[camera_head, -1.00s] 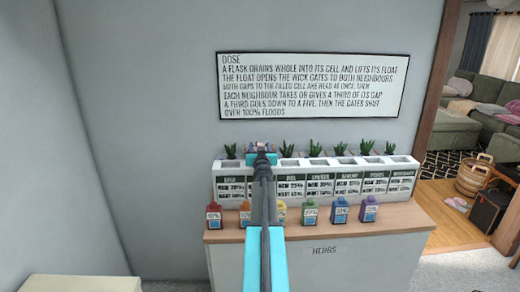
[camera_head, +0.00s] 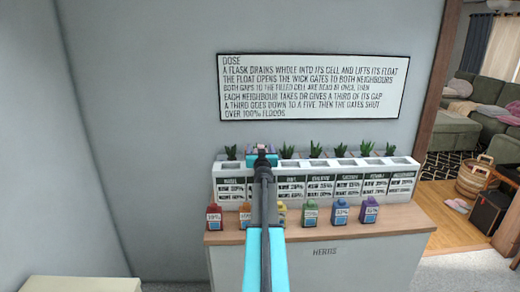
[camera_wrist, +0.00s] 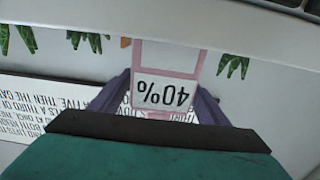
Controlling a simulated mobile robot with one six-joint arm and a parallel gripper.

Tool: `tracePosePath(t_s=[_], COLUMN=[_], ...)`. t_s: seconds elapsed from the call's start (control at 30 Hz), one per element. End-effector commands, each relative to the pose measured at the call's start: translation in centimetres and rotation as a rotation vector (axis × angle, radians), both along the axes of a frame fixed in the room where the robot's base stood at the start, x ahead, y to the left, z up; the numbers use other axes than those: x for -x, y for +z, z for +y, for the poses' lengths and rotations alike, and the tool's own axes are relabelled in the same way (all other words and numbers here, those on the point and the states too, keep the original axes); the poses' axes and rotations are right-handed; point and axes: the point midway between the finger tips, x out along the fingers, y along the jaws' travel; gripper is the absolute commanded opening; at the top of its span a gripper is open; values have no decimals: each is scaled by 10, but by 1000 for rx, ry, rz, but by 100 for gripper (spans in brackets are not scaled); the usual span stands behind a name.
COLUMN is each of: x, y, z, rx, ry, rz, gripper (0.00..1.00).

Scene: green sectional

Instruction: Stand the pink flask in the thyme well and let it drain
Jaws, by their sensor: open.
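The pink flask (camera_wrist: 167,62), labelled 40%, shows in the wrist view, which is upside down. Its lower end meets the white planter rim (camera_wrist: 100,42); how far it sits inside is hidden. My gripper (camera_wrist: 163,92) is open, with one finger on each side of the flask. In the head view my gripper (camera_head: 261,158) is over the planter (camera_head: 345,162), left of its middle, and a small pink part of the flask (camera_head: 261,147) shows above it. The arm hides the planter labels there, and I cannot read a thyme label.
Red (camera_head: 214,217), green (camera_head: 310,213), blue (camera_head: 340,212) and purple (camera_head: 369,210) flasks stand on the wooden counter (camera_head: 400,217); orange and yellow ones are partly hidden by my arm. Plants stand behind the wells. A rules sign (camera_head: 312,86) hangs above.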

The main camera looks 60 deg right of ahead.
Motion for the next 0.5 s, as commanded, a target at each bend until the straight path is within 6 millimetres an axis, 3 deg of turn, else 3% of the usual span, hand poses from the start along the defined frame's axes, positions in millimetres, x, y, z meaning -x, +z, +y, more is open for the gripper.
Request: tracePosePath(t_s=[0.5], x=[27], y=[-1], z=[38], rx=[1], ry=[0], rz=[1], gripper=[69])
